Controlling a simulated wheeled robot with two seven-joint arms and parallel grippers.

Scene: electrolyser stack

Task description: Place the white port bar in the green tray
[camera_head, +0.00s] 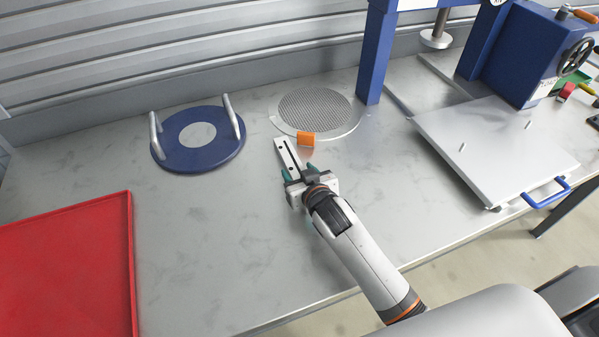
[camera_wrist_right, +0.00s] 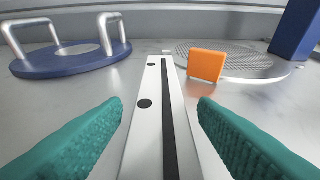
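The white port bar (camera_head: 288,154) is a narrow white bar with a dark slot and dark holes. It lies on the metal bench and points away from my right gripper (camera_head: 300,172). In the right wrist view the bar (camera_wrist_right: 146,125) runs between the two teal fingers of the right gripper (camera_wrist_right: 160,106). The fingers are open, with a gap visible on each side of the bar. A small green patch (camera_head: 575,81) shows at the right edge, partly hidden by the blue machine; I cannot tell whether it is the green tray. My left gripper is not in view.
An orange block (camera_head: 306,138) stands just beyond the bar, by a round mesh disc (camera_head: 318,108). A blue disc with two handles (camera_head: 168,152) is at left, a red tray (camera_head: 128,262) at front left. A blue press frame (camera_head: 376,55) and metal plate (camera_head: 490,150) are at right.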

